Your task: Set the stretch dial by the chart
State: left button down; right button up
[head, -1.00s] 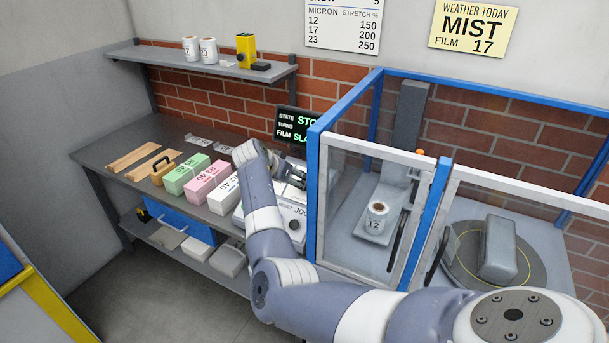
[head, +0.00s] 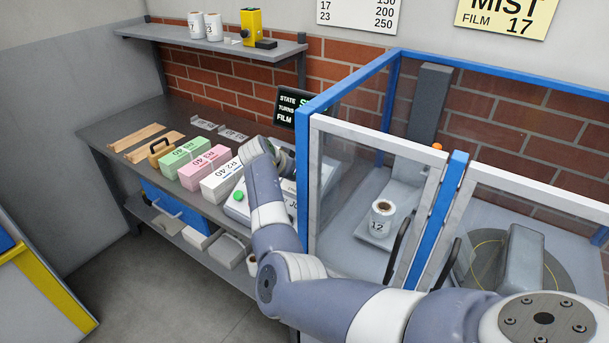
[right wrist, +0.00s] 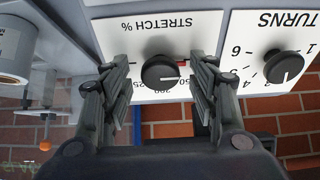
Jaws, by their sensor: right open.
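In the right wrist view, which shows the panel upside down, the round black stretch dial (right wrist: 160,73) sits on a white plate lettered STRETCH %. Its scale reads 250, 200 and a partly covered number around the knob; I cannot tell its exact setting. My right gripper (right wrist: 164,66) is open with its fingers on either side of the dial, not visibly closed on it. In the head view the gripper is mostly hidden behind my right arm. The wall chart (head: 358,13) is cut off at the top; it shows 17 with 200 and 23 with 250. My left gripper is out of view.
A yellow weather sign (head: 505,17) reads MIST, FILM 17. The turns dial (right wrist: 284,65) is beside the stretch dial. A blue-framed cage (head: 310,200) stands close right of the panel, with a roll marked 12 (head: 382,218) inside. Labelled boxes (head: 221,185) line the bench.

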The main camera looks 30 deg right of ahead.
jog(key=shift+a, duration=0.1)
jog(key=c, duration=1.1)
jog(key=shift+f+m+b, duration=0.1)
jog(key=shift+m+b, duration=0.3)
jog(key=shift+b, duration=0.45)
jog(key=m+g+b, duration=0.1)
jog(key=m+b, duration=0.3)
jog(key=b, duration=0.3)
jog(key=shift+w+m, duration=0.15)
jog(key=shift+m, duration=0.25)
jog(key=shift+m+g+b, duration=0.5)
jog(key=shift+m+b, duration=0.2)
pick_arm(q)
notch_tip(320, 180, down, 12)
jog(key=b, duration=0.1)
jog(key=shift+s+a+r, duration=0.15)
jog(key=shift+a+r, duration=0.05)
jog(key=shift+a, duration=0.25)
pick_arm(e)
jog(key=shift+r+m+g, duration=0.2)
jog(key=shift+m+g, duration=0.1)
jog(key=shift+m, duration=0.9)
